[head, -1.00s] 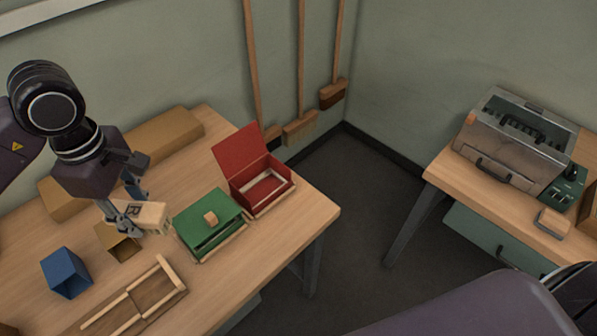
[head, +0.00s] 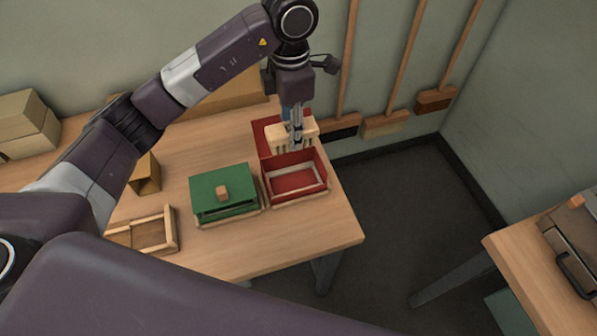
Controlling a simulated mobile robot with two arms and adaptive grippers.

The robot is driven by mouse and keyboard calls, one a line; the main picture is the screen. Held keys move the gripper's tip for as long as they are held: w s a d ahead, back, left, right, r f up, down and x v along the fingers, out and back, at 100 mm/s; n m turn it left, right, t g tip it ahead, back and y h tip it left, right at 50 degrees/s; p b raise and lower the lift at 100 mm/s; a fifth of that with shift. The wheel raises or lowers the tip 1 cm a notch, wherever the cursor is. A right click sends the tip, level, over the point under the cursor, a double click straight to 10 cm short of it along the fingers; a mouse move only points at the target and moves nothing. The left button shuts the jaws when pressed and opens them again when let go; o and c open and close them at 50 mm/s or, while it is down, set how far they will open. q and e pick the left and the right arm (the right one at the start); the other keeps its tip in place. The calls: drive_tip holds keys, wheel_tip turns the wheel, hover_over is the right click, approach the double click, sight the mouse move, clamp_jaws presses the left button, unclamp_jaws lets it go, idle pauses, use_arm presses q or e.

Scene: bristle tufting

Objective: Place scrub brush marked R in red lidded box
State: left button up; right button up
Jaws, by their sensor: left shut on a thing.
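My left gripper (head: 296,136) is shut on the scrub brush (head: 275,136), a pale wooden block with light bristles pointing down. It holds the brush above the back part of the red lidded box (head: 295,184), in front of its raised lid (head: 263,139). The letter on the brush cannot be read now. The red box stands open near the table's right end, and its visible floor is bare. Whether the brush touches the lid cannot be told. My right gripper is not in view.
A green box with its lid shut (head: 224,192) stands left of the red box. A wooden tray (head: 145,231) and a tan open box (head: 147,175) are further left. A second table (head: 545,262) is at right.

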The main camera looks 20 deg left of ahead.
use_arm(q)
wheel_tip(320, 180, down, 5)
drive_tip(key=shift+s+r, duration=0.1)
wheel_tip(320, 180, down, 6)
drive_tip(key=shift+f+p, duration=0.1)
drive_tip(key=shift+p, duration=0.7)
wheel_tip(320, 180, down, 4)
drive_tip(key=shift+f+p, duration=0.15)
drive_tip(key=shift+p, duration=0.25)
drive_tip(key=shift+f, duration=0.1)
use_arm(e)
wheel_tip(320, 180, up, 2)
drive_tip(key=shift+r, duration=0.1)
use_arm(q)
drive_tip(key=shift+f, duration=0.2)
drive_tip(key=o, duration=0.9)
drive_tip(key=shift+r, duration=0.2)
